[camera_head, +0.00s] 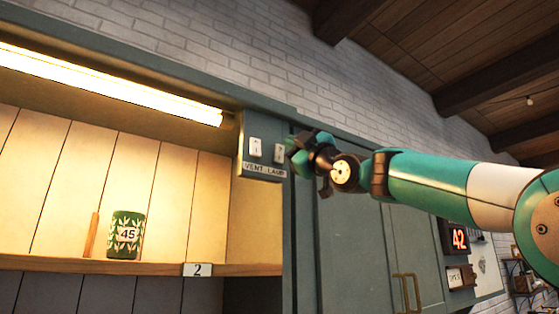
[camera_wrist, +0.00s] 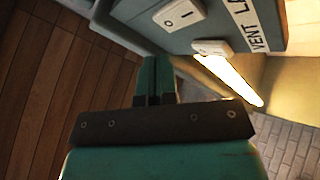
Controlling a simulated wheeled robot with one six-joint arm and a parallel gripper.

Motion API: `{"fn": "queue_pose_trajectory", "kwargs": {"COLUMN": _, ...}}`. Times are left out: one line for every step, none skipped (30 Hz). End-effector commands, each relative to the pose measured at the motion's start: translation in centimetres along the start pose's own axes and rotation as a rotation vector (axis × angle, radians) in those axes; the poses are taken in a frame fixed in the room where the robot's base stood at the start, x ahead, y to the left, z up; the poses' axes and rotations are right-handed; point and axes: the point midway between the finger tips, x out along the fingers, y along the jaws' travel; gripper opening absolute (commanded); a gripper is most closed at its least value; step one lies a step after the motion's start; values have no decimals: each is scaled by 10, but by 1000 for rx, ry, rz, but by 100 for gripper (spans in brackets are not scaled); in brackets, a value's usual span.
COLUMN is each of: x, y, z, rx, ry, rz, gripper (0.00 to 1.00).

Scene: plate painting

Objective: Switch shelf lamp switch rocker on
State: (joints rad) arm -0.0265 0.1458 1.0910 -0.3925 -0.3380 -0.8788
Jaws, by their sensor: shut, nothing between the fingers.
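The grey-blue switch box (camera_head: 262,172) with the "VENT LAMP" label hangs on the cabinet, right of the lit shelf lamp (camera_head: 120,85). It carries two white rockers. The lamp rocker (camera_head: 279,153) is the right one and the vent rocker (camera_head: 255,149) the left one. In the wrist view the lamp rocker (camera_wrist: 180,14) shows O and I marks, with the vent rocker (camera_wrist: 212,47) below it. I cannot tell which end of the lamp rocker is pressed. My gripper (camera_head: 291,145) is shut and empty, just right of the lamp rocker. Its fingers appear apart from the rocker in the wrist view (camera_wrist: 154,62).
A green mug (camera_head: 125,235) marked 45 stands on the lit shelf (camera_head: 60,263), beside an upright wooden stick. Closed grey-green cabinet doors (camera_head: 350,250) with a brass handle lie below my arm. A red 42 display (camera_head: 458,238) is at the right.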

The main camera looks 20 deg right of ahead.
Motion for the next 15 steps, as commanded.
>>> {"fn": "queue_pose_trajectory", "kwargs": {"x": -6, "y": 1, "z": -2, "rx": -1, "ry": 1, "rz": 2, "gripper": 0}}
{"fn": "queue_pose_trajectory", "kwargs": {"x": -9, "y": 2, "z": -4, "rx": -1, "ry": 1, "rz": 2, "gripper": 0}}
{"fn": "queue_pose_trajectory", "kwargs": {"x": -11, "y": 5, "z": -6, "rx": -1, "ry": 2, "rz": 2, "gripper": 0}}
{"fn": "queue_pose_trajectory", "kwargs": {"x": -13, "y": 6, "z": -7, "rx": -1, "ry": 2, "rz": 1, "gripper": 0}}
{"fn": "queue_pose_trajectory", "kwargs": {"x": -15, "y": 8, "z": -9, "rx": -2, "ry": 2, "rz": 1, "gripper": 0}}
{"fn": "queue_pose_trajectory", "kwargs": {"x": -18, "y": 10, "z": -11, "rx": -2, "ry": 2, "rz": 1, "gripper": 0}}
{"fn": "queue_pose_trajectory", "kwargs": {"x": -20, "y": 11, "z": -12, "rx": -1, "ry": 2, "rz": 1, "gripper": 0}}
{"fn": "queue_pose_trajectory", "kwargs": {"x": -21, "y": 12, "z": -14, "rx": -1, "ry": 2, "rz": 1, "gripper": 0}}
{"fn": "queue_pose_trajectory", "kwargs": {"x": -22, "y": 14, "z": -15, "rx": 0, "ry": 1, "rz": 1, "gripper": 0}}
{"fn": "queue_pose_trajectory", "kwargs": {"x": -23, "y": 15, "z": -16, "rx": 0, "ry": 1, "rz": 0, "gripper": 0}}
{"fn": "queue_pose_trajectory", "kwargs": {"x": -23, "y": 15, "z": -16, "rx": 0, "ry": 1, "rz": 0, "gripper": 0}}
{"fn": "queue_pose_trajectory", "kwargs": {"x": -23, "y": 16, "z": -16, "rx": 0, "ry": 1, "rz": 0, "gripper": 0}}
{"fn": "queue_pose_trajectory", "kwargs": {"x": -23, "y": 16, "z": -16, "rx": 1, "ry": 1, "rz": -1, "gripper": 0}}
{"fn": "queue_pose_trajectory", "kwargs": {"x": -22, "y": 16, "z": -16, "rx": 1, "ry": 1, "rz": -1, "gripper": 0}}
{"fn": "queue_pose_trajectory", "kwargs": {"x": -22, "y": 16, "z": -16, "rx": 1, "ry": 1, "rz": -1, "gripper": 0}}
